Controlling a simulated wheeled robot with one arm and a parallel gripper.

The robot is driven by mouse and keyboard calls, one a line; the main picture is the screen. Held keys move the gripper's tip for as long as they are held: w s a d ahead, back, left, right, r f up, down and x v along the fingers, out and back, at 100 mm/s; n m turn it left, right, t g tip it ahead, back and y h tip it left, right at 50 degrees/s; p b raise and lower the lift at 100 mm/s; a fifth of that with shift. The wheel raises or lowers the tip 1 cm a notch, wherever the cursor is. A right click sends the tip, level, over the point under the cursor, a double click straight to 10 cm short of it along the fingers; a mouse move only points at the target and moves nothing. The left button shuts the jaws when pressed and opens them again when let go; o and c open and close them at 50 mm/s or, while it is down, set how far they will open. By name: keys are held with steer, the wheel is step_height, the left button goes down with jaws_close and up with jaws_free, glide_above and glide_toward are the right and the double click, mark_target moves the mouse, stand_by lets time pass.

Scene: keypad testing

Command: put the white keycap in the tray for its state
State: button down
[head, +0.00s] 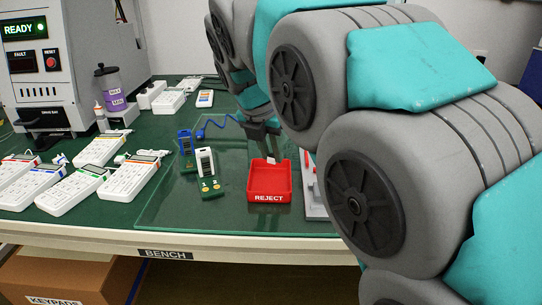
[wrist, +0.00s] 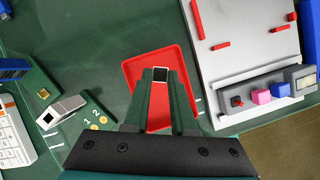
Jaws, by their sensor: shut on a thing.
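My gripper (head: 268,146) is shut on a small keycap and hangs over the red tray marked REJECT (head: 270,195). The keycap (head: 280,155) shows as a small white piece at the fingertips. In the wrist view my gripper (wrist: 160,82) has the keycap (wrist: 160,74) between its fingertips, with a white rim and a dark face toward the camera. The red tray (wrist: 185,62) lies beneath the fingers in that view. The bare part of its floor that I can see is empty; the fingers hide some of it.
A small green board (head: 211,189) with a white upright part stands left of the tray, beside a blue part (head: 185,141). A grey fixture (wrist: 225,62) with coloured pieces is close on the right. White keypads (head: 75,188) lie at left. A machine (head: 45,70) reads READY.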

mark_target(270, 162)
steer(key=shift+w+f, duration=0.1)
steer(key=shift+w, duration=0.1)
steer(key=shift+f+b, duration=1.35)
steer(key=shift+f, duration=0.4)
steer(key=shift+f, duration=0.1)
steer(key=c, duration=0.7)
jaws_free()
steer(key=shift+c, duration=0.2)
steer(key=v, duration=1.2)
